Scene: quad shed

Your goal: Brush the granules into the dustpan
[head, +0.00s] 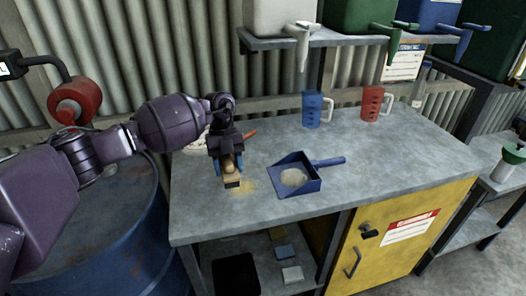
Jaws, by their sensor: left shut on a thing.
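A blue dustpan (311,186) lies on the grey bench with its handle pointing right. A pale heap of granules (294,177) sits inside it. More tan granules (249,186) are scattered thinly on the bench between the brush and the pan. My left gripper (228,168) points down over the bench, left of the dustpan. It is shut on a brush (232,183) with a tan body and dark bristles, low at the bench top. The gripper hides part of the brush. My right gripper is not in view.
A blue jug (312,109) and a red jug (371,103) stand at the back of the bench (400,160). A whitish round thing (194,144) is partly hidden behind my left arm. A shelf with dispensers hangs above. The bench's front right is clear.

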